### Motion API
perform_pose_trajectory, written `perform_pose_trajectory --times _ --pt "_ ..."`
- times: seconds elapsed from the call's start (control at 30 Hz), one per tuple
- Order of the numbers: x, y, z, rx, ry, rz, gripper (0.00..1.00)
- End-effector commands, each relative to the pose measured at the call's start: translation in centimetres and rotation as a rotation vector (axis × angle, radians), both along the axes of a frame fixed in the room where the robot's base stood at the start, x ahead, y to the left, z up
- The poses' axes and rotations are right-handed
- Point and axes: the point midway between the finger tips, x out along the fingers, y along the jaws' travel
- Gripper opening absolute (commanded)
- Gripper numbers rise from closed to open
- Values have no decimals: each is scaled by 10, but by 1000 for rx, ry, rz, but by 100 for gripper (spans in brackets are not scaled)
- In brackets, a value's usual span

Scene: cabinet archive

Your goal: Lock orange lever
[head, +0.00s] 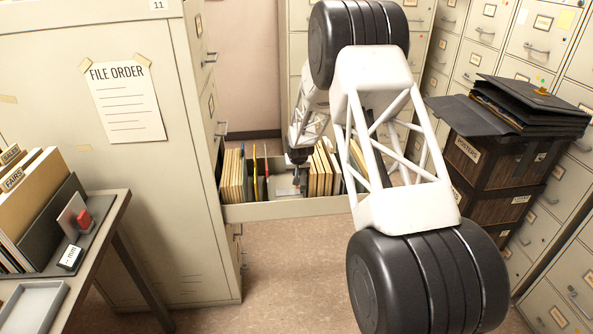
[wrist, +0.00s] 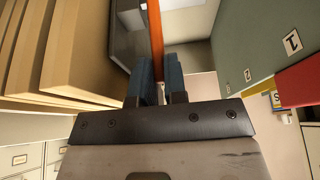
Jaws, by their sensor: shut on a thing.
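The orange lever (wrist: 156,35) shows in the wrist view as a narrow upright strip running up from between my fingers. My gripper (wrist: 157,72) has its two blue-grey fingers shut on the lever, one on each side. In the head view my gripper (head: 299,158) reaches down into the open cabinet drawer (head: 290,209), in the gap between file folders. A grey part (wrist: 126,38) lies left of the lever in the wrist view.
Tan folders (wrist: 85,50) stand close on the left of my gripper, and a green divider (wrist: 250,50) and red one (wrist: 302,80) on the right. A desk with files (head: 40,200) is at left. Stacked dark boxes (head: 490,160) stand at right.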

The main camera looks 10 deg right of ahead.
Motion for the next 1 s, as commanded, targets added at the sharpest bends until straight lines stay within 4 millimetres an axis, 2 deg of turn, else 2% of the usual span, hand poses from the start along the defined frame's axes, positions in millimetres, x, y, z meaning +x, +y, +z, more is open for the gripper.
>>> perform_pose_trajectory --times 0.4,1.0 --pt "-10 0 1 0 -124 1 0" --pt "-12 0 1 0 -151 0 0"
